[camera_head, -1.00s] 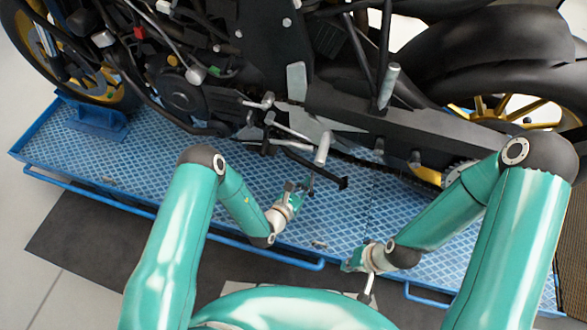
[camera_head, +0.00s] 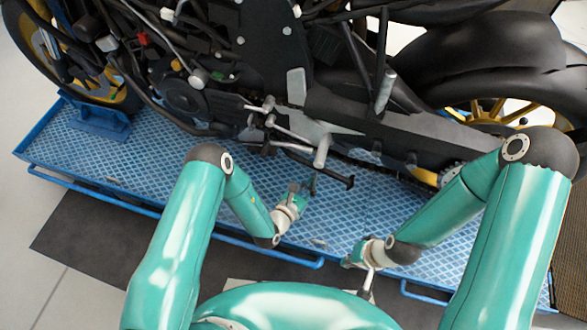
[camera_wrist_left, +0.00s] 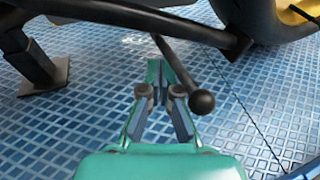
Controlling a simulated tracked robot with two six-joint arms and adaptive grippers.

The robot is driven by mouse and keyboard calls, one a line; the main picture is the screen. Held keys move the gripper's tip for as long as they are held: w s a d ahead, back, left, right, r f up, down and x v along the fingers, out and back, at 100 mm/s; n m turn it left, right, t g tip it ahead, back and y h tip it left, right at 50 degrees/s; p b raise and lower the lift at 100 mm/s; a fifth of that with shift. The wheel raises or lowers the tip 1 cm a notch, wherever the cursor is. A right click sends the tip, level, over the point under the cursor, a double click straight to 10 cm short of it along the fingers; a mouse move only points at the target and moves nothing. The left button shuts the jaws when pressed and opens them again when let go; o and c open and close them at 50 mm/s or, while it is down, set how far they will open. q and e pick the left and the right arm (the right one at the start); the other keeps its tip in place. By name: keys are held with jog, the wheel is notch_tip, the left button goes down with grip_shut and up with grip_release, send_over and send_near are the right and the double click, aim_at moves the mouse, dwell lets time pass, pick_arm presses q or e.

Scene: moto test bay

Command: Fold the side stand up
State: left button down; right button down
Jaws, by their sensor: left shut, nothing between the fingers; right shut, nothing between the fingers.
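The side stand looks like the dark bar (camera_head: 325,172) low on the motorcycle's near side, pointing right and ending in a blunt tip. It crosses the top of the left wrist view (camera_wrist_left: 150,20). A thin dark rod with a ball end (camera_wrist_left: 202,102) slants down from near it; I cannot tell whether they join. My left gripper (camera_head: 306,188) is shut and empty, just below the bar. In the left wrist view its fingers (camera_wrist_left: 155,72) lie just left of the ball-ended rod; contact is unclear. My right gripper (camera_head: 350,262) is shut and empty near the platform's front edge.
The motorcycle (camera_head: 180,105) stands on a blue patterned platform (camera_head: 130,165) with a raised front rail. A silver footpeg (camera_head: 321,150) sits above the bar. A dark foot (camera_wrist_left: 45,75) rests on the platform at left in the wrist view. The platform's left front is clear.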

pick_arm(q)
jog(key=shift+s+r, duration=0.1)
dwell(0.3)
jog(key=shift+s+d+r+p, duration=0.25)
jog(key=shift+r+p, duration=0.35)
jog(key=shift+p, duration=0.15)
jog(key=shift+s+d+r+p, duration=0.15)
jog(key=shift+s+r+p, duration=0.1)
jog(key=shift+r+p, duration=0.4)
jog(key=shift+f, duration=0.15)
jog(key=shift+f+b, duration=0.5)
jog(key=shift+f, duration=0.1)
jog(key=p, duration=0.4)
send_near(314, 184)
jog(key=f, duration=0.1)
jog(key=d+f, duration=0.1)
jog(key=s+d+f, duration=0.1)
jog(key=shift+f, duration=0.4)
jog(key=shift+d, duration=0.1)
